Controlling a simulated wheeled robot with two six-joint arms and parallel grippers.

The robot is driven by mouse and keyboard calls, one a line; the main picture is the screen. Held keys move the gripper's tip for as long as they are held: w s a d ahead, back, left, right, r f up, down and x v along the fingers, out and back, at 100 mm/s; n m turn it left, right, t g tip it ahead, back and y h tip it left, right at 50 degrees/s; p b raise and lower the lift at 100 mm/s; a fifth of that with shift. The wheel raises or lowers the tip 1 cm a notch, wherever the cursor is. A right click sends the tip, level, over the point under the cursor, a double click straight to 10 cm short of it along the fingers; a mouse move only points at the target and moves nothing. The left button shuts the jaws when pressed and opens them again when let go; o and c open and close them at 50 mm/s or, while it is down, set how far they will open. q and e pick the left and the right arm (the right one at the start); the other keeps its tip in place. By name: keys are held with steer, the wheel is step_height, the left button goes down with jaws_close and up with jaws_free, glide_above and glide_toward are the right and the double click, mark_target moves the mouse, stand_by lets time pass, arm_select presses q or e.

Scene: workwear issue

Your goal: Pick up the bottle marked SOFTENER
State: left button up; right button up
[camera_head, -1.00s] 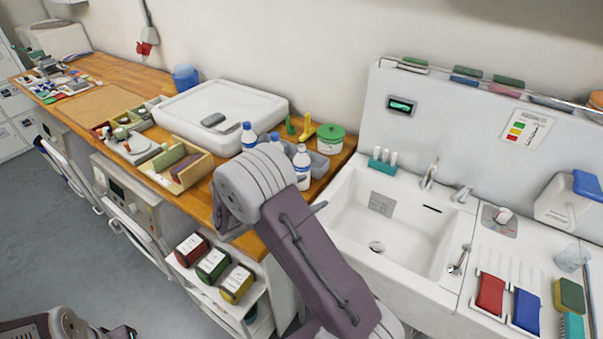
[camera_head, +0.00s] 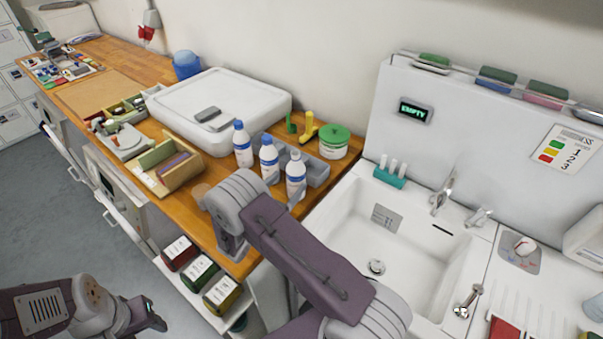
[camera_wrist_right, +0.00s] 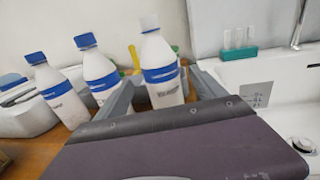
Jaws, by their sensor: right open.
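Three white bottles with blue bands stand upright in a row on the wooden counter: a left blue-capped bottle (camera_head: 242,146), a middle blue-capped bottle (camera_head: 269,160) and a right pale-capped bottle (camera_head: 295,175). The wrist view shows the left (camera_wrist_right: 58,92), middle (camera_wrist_right: 98,72) and right (camera_wrist_right: 160,68) bottles. I cannot read which is marked SOFTENER. My right gripper (camera_wrist_right: 163,90) is open, its fingers on either side of the pale-capped bottle's lower part; contact is unclear. In the head view my arm mostly hides this gripper (camera_head: 296,199). My left gripper (camera_head: 152,318) is low at the left, away from the counter.
A white lidded box (camera_head: 262,103) and a wooden divider box (camera_head: 184,178) lie left. The sink (camera_head: 345,232) is right.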

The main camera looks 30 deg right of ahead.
mark_target(291, 179)
steer(key=p+x, duration=0.1)
steer(key=x, duration=0.2)
steer(key=shift+r, duration=0.15)
steer(key=shift+w+d, duration=0.1)
steer(key=shift+d, duration=0.15)
steer(key=p+x, duration=0.1)
steer(key=x, duration=0.3)
steer(key=shift+d+p, duration=0.15)
steer(key=shift+p, duration=0.2)
steer(key=shift+w+d, duration=0.25)
steer(key=shift+d, duration=0.1)
steer(key=shift+a, duration=0.15)
steer(key=c, duration=1.5)
jaws_close()
